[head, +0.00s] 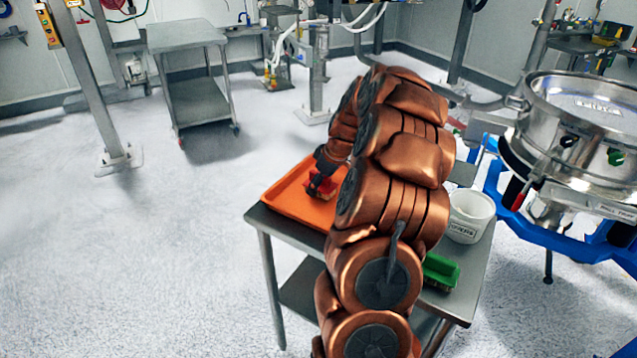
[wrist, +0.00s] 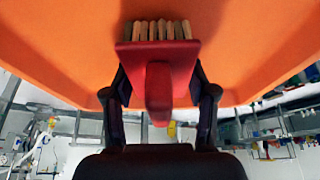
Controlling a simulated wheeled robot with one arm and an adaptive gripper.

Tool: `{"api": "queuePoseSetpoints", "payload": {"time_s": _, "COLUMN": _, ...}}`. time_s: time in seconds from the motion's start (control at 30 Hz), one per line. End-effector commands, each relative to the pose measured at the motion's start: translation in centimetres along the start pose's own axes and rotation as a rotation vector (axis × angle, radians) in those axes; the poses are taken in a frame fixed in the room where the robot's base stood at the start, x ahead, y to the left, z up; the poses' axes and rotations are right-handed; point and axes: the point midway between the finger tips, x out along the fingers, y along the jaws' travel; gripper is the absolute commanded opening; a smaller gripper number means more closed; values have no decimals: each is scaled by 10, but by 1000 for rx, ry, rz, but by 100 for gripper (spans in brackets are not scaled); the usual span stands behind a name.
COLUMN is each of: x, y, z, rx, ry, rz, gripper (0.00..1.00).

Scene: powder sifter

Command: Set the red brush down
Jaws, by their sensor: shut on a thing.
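The red brush (wrist: 158,55) is held between the two fingers of my gripper (wrist: 160,92) in the wrist view. Its row of tan bristles points toward the orange tray (wrist: 60,50), which fills the upper part of that view. In the head view the red brush (head: 320,184) is at the fingers of my gripper (head: 324,176), over the orange tray (head: 298,204). My arm hides the tray's right part. I cannot tell whether the brush touches the tray.
The tray lies on a metal table (head: 262,222). A white bucket (head: 468,215) and a green brush (head: 440,271) are on the table right of my arm. A steel sifter (head: 580,120) in a blue frame stands at the right. The floor at the left is clear.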

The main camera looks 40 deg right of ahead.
Motion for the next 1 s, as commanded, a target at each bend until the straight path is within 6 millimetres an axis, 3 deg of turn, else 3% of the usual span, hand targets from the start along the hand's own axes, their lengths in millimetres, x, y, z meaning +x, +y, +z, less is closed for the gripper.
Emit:
{"api": "queuePoseSetpoints", "payload": {"time_s": 0.43, "x": 7, "y": 0, "z": 3, "rx": 0, "ry": 1, "rz": 1, "gripper": 24}}
{"api": "queuePoseSetpoints", "payload": {"time_s": 0.47, "x": 6, "y": 0, "z": 3, "rx": 0, "ry": 1, "rz": 1, "gripper": 59}}
{"api": "queuePoseSetpoints", "payload": {"time_s": 0.6, "x": 6, "y": 0, "z": 3, "rx": 0, "ry": 1, "rz": 1, "gripper": 74}}
{"api": "queuePoseSetpoints", "payload": {"time_s": 0.7, "x": 6, "y": 0, "z": 3, "rx": 0, "ry": 1, "rz": 1, "gripper": 82}}
{"api": "queuePoseSetpoints", "payload": {"time_s": 1.0, "x": 5, "y": 0, "z": 2, "rx": 0, "ry": 0, "rz": 1, "gripper": 82}}
